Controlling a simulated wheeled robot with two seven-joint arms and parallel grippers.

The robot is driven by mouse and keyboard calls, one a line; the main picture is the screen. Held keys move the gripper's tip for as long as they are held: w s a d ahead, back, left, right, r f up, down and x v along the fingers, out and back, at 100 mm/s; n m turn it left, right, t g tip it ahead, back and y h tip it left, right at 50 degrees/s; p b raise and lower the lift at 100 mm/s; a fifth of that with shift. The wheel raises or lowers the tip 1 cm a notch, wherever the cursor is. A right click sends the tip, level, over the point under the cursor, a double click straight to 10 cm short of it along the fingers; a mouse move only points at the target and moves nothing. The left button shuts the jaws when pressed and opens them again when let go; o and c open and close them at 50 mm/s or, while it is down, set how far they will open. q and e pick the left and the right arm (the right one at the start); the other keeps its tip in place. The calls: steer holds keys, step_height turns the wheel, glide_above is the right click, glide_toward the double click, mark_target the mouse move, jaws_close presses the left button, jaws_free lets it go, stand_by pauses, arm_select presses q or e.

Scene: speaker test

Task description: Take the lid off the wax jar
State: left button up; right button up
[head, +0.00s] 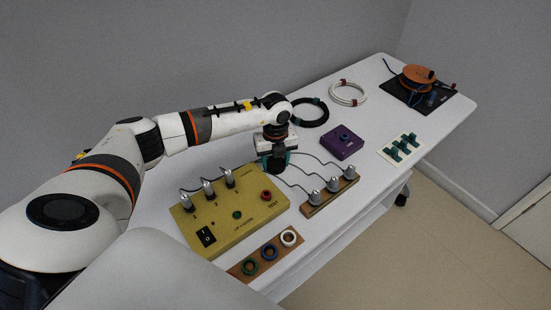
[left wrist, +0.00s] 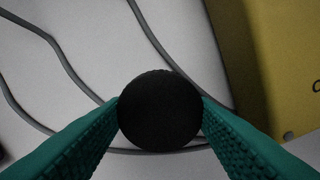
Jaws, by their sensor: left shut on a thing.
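My left gripper (head: 277,161) points down over the table, just behind the yellow box. In the left wrist view its two teal fingers (left wrist: 160,115) are shut on a round black lid (left wrist: 159,110), one finger on each side. The lid's flat top faces the wrist camera and hides whatever is beneath it, so the wax jar's body cannot be made out. I cannot tell whether the lid sits on the jar or is apart from it. My right gripper is not in view.
A yellow panel box (head: 225,229) with knobs and cables stands close in front. A wooden block with silver plugs (head: 329,194) is to the right. A purple box (head: 342,142), cable coils (head: 348,93), a ring board (head: 268,254) and an orange reel (head: 419,75) also occupy the table (head: 370,185).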

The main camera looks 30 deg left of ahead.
mark_target(276, 163)
arm_select(q)
steer(key=shift+f, duration=0.1)
steer(key=o, duration=1.1)
steer(key=shift+r, duration=0.2)
step_height(276, 163, up, 12)
steer(key=shift+b, duration=0.5)
